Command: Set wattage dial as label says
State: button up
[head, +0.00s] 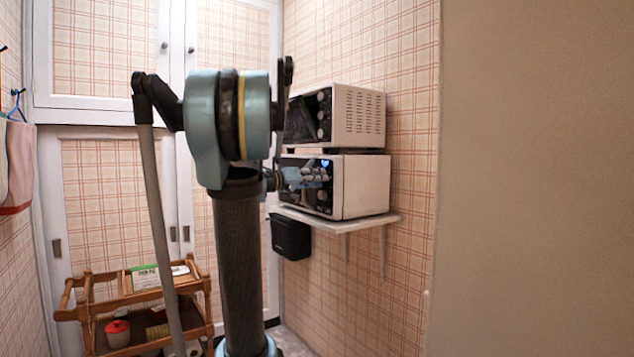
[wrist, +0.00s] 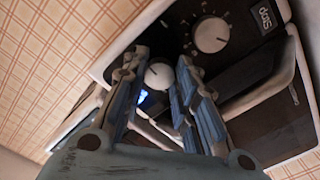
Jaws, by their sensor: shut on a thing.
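Two pale microwaves stand stacked by the right wall: the upper microwave (head: 358,118) and the lower microwave (head: 362,186), both with dark fronts. My gripper (head: 324,173) reaches to the front of the lower microwave. In the wrist view, my gripper (wrist: 158,68) has its blue fingers shut on a small round white dial (wrist: 158,74). A second, larger white dial (wrist: 212,34) with marks around it sits on the dark panel beside a small tag (wrist: 268,15). The dials' settings are too small to read. A green and white package (head: 146,276) lies on the trolley; its print is unreadable.
The lower microwave stands on a white wall shelf (head: 392,218). A black box (head: 290,237) hangs below the shelf. A wooden trolley (head: 75,312) at lower left holds a red-lidded jar (head: 117,333). A plain wall (head: 535,180) fills the right side.

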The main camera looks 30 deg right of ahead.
jog(key=shift+a+f, duration=0.1)
jog(key=shift+f, duration=0.1)
jog(key=shift+c, duration=0.2)
jog(key=o, duration=1.1)
jog(key=shift+w, duration=0.1)
jog(key=shift+s+a, duration=0.2)
jog(key=shift+a, duration=2.8)
jog(key=shift+s+a, duration=0.2)
jog(key=shift+a, duration=2.75)
